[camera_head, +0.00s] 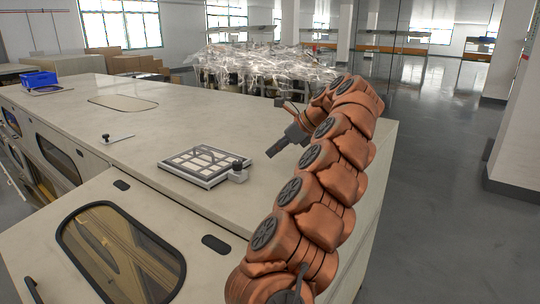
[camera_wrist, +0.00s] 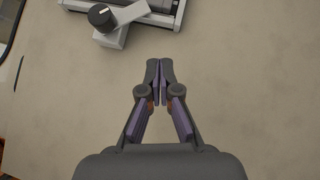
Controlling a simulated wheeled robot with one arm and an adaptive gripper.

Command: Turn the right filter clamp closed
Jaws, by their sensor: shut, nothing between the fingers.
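The filter (camera_head: 200,163) is a grey frame with a white grid, lying on the pale cabinet top. The right filter clamp (camera_head: 238,173), a light grey lever with a black knob, is at the frame's right corner. In the wrist view the clamp (camera_wrist: 124,31) is at the upper left, its lever slanting from the knob up to the frame's edge.
A small lever with a black knob (camera_head: 104,137) stands on the cabinet top (camera_head: 150,128) left of the filter. A blue bin (camera_head: 39,79) is at the far left. A plastic-covered heap (camera_head: 250,65) stands behind the cabinet.

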